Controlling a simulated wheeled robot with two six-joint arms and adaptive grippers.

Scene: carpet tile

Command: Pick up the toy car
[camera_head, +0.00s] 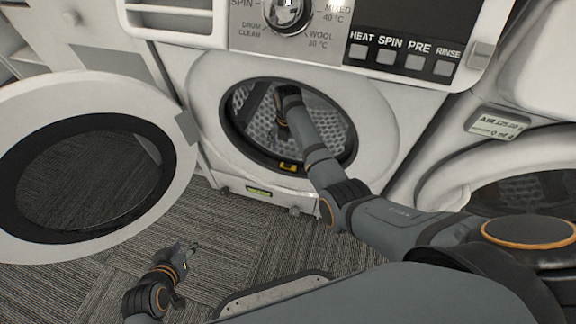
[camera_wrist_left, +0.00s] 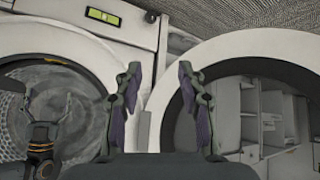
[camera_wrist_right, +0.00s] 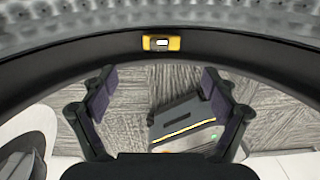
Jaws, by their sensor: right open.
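A small yellow thing with dark and pale patches, which looks like the toy car, rests at the lower front lip of the open washer drum (camera_head: 290,167). In the right wrist view it (camera_wrist_right: 161,43) is against the dark rim, centred beyond the fingertips. My right gripper (camera_head: 283,126) is inside the drum mouth, above and behind the yellow thing. Its fingers are spread and empty in the right wrist view (camera_wrist_right: 158,76). My left gripper (camera_head: 190,248) is low over the carpet, outside the washer. Its fingers are apart with nothing between them in the left wrist view (camera_wrist_left: 159,75).
The round washer door (camera_head: 178,190) is swung open to the left, near my left gripper. The dark drum rim (camera_wrist_right: 60,55) surrounds my right gripper's opening. A second washer (camera_head: 450,185) stands at the right. Carpet (camera_head: 235,235) in front is clear.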

